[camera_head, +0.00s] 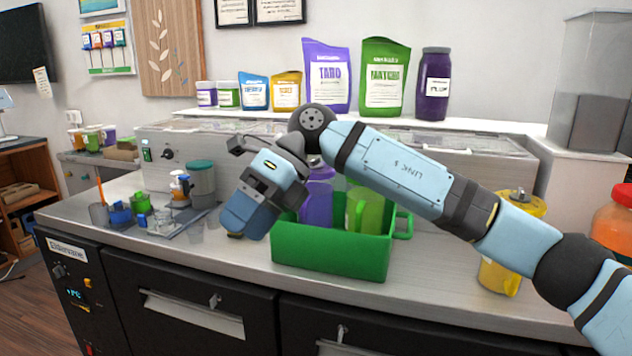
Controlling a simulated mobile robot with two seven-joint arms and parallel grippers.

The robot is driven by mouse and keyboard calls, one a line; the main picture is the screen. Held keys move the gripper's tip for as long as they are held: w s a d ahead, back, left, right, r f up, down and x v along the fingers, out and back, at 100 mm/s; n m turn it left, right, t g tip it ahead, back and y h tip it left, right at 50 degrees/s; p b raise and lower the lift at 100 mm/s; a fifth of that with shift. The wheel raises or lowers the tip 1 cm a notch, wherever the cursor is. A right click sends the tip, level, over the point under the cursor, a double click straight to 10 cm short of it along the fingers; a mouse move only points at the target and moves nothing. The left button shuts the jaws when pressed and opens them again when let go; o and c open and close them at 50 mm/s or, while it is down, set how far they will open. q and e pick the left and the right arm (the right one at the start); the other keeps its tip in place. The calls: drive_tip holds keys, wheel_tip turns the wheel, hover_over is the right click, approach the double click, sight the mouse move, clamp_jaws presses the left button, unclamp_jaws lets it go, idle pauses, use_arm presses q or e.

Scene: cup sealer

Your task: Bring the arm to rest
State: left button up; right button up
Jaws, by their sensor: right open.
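My right arm reaches in from the right edge across the counter. Its gripper (245,222) points down and left, just left of the green bin (330,252), over the counter. The fingers look open, and I see nothing held between them, though the fingertips are partly hidden by the gripper body. The arm's forearm passes above the green bin, which holds a purple container (316,203) and a green pitcher (372,212). My left gripper is not in view.
Small blue and green cups (120,215) and a grey canister (201,185) stand left of the gripper. A yellow container (498,277) stands right of the bin, below the arm. Pouches (327,85) and jars line the back shelf. The counter's front strip is clear.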

drive_tip(key=s+a+f+m+g+y, duration=0.2)
drive_tip(key=s+a+f+g+y, duration=0.15)
drive_tip(key=y, duration=0.35)
drive_tip(key=w+d+f+m+t, duration=0.1)
drive_tip(key=d+f+m+t, duration=0.8)
drive_tip(key=m+t, duration=0.65)
drive_tip(key=w+d+f+m+t, duration=0.1)
drive_tip(key=d+f+m+t, duration=0.85)
drive_tip(key=m, duration=0.95)
drive_tip(key=s+d+f+m+g+h, duration=0.2)
drive_tip(key=s+d+f+m+h, duration=0.35)
drive_tip(key=s+f, duration=0.55)
drive_tip(key=s+d+f+m+g+h, duration=0.2)
drive_tip(key=s+d+f+m+h, duration=0.4)
drive_tip(key=f, duration=0.8)
use_arm(q)
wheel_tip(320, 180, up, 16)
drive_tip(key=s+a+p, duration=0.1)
drive_tip(key=p, duration=2.1)
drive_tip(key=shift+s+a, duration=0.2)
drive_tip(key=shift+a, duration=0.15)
use_arm(e)
drive_tip(key=s+d+r, duration=0.1)
drive_tip(key=r, duration=0.6)
drive_tip(key=s+d+r+n, duration=0.1)
drive_tip(key=s+r, duration=0.1)
drive_tip(key=r, duration=0.6)
drive_tip(key=shift+d+r+g, duration=0.25)
drive_tip(key=shift+d+g, duration=0.05)
drive_tip(key=shift+g, duration=0.05)
